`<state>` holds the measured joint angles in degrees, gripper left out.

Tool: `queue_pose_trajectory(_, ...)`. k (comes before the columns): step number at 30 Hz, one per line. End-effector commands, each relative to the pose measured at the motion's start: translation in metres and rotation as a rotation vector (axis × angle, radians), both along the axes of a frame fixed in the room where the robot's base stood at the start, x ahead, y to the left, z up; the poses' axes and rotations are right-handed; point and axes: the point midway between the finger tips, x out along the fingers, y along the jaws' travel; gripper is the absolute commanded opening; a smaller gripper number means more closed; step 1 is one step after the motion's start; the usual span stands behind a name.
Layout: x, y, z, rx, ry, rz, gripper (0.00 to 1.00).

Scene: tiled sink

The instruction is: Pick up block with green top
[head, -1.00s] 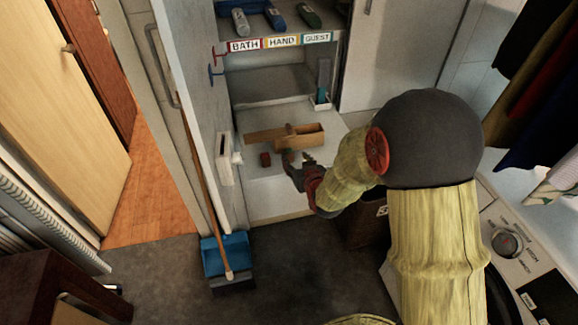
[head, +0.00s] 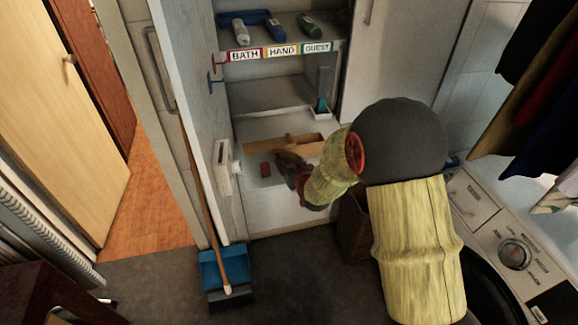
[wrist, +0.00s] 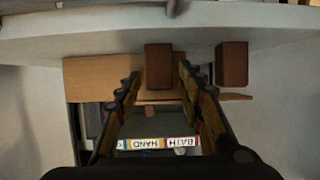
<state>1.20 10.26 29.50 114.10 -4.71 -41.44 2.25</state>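Two reddish-brown blocks show in the wrist view. One block (wrist: 159,66) lies between the fingertips of my gripper (wrist: 158,73), with a gap to each finger. The other block (wrist: 231,64) stands outside the right finger. In the head view, the left block (head: 265,169) sits alone on the pale cabinet shelf. My gripper (head: 292,172) is low over that shelf, just right of it, and largely covers the nearer block. A dull greenish patch shows near the fingers, but I cannot tell which surface it belongs to. My gripper is open and touches neither block visibly.
A wooden box (head: 312,147) lies behind the blocks on the shelf (head: 262,205). Cabinet shelves with a BATH, HAND, GUEST label strip (head: 280,51) stand above. The open cabinet door (head: 190,110) is at the left, with a blue dustpan (head: 225,265) below it.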

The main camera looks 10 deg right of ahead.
Motion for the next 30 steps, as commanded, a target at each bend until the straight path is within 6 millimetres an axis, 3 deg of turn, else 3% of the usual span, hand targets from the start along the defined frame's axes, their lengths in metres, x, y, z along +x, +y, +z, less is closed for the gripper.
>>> queue_pose_trajectory(16, 0.000, 0.000, 0.000, 0.000, 0.000, 0.000, 0.05)
queue_pose_trajectory(25, 0.000, 0.000, 0.002, 0.000, 0.000, 0.000, 0.04)
queue_pose_trajectory(30, 0.000, 0.000, 0.013, 0.000, -0.001, 0.000, 0.04)
